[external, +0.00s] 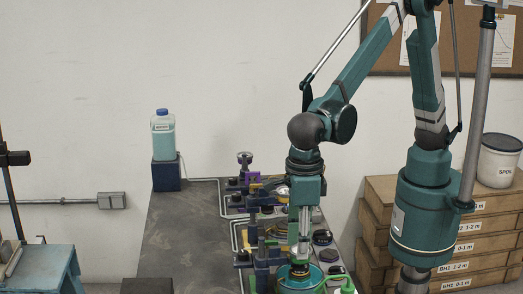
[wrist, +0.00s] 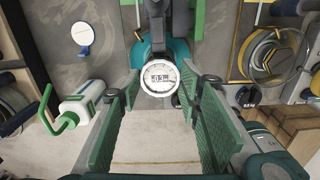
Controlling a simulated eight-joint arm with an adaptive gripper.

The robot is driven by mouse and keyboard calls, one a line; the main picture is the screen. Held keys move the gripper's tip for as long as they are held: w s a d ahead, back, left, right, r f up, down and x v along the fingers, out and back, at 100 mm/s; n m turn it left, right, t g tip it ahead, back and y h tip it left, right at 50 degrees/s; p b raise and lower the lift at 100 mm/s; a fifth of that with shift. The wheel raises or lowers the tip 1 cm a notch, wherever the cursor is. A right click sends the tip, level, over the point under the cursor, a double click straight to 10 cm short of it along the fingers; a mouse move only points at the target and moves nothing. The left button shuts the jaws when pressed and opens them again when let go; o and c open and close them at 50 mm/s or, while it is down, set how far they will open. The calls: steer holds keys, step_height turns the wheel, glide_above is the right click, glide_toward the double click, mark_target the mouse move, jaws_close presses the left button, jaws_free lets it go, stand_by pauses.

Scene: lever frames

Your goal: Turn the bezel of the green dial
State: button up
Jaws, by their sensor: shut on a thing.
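The green dial (external: 287,285) is a round teal body at the bottom edge of the external view, with a dark and yellowish ring on top right under my gripper (external: 301,262). In the wrist view a round white dial face with a pale rim (wrist: 159,77) lies between the tips of my gripper's green ribbed fingers, with teal body (wrist: 146,50) behind it. My gripper points down and is shut on the bezel. The exact finger contact is small and partly hidden.
A grey bench (external: 185,240) carries several lever and clamp fixtures (external: 262,200) behind the dial. A green handle (external: 342,280) is close on the right. A bottle (external: 163,135) stands on a blue block at the back left. The bench's left side is mostly clear.

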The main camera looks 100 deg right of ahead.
steer(key=n, duration=0.6)
stand_by(0.5)
steer(key=o, duration=0.9)
steer(key=shift+r, duration=0.15)
step_height(320, 180, up, 12)
steer(key=shift+f, duration=0.15)
stand_by(0.5)
